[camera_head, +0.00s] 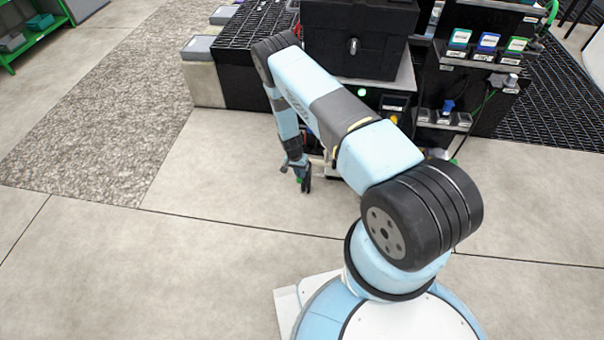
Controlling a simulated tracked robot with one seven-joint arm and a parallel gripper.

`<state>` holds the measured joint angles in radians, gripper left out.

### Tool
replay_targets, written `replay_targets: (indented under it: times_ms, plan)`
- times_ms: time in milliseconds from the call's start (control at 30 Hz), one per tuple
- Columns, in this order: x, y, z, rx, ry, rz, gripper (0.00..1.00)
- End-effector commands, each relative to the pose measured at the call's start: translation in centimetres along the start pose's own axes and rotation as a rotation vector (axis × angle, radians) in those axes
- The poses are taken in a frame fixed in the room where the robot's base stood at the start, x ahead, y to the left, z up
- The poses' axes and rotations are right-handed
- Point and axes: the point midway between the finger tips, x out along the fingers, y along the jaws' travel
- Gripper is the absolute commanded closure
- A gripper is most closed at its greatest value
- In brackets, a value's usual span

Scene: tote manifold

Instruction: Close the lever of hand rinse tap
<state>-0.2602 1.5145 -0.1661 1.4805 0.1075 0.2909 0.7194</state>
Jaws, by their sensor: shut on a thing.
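My gripper (303,183) is low in front of the black station, left of its lower front, pointing down. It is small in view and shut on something. A small green part (298,181) shows at its fingers; I cannot tell whether it is the lever of the hand rinse tap. The tap's body is not clearly seen; my arm hides part of the station's front. A blue handle (448,105) and another green part (454,160) show on the right of the station, beyond my arm.
A black tote (356,38) stands on top of the station. Labelled cards (488,42) stand at the right. A black grid (550,110) lies on the floor at the right. A green shelf (35,35) stands at the far left. The floor to the left is clear.

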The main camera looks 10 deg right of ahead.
Motion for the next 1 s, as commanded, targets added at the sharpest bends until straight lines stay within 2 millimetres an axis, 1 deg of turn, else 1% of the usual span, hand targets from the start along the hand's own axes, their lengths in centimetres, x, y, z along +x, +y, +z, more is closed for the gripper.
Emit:
replay_targets:
  times_ms: [33, 400, 600, 800, 1000]
  plan:
    - [0.2, -0.5, 0.8, 0.032, -0.02, 0.004, 1.0]
    - [-0.1, -2.5, 0.4, 0.337, -0.083, 0.006, 1.0]
    - [-0.3, -3.2, 0.0, 0.463, -0.109, 0.008, 1.0]
    - [-0.4, -3.7, -0.3, 0.543, -0.124, 0.008, 1.0]
    - [-0.4, -4.0, -0.4, 0.578, -0.131, 0.008, 1.0]
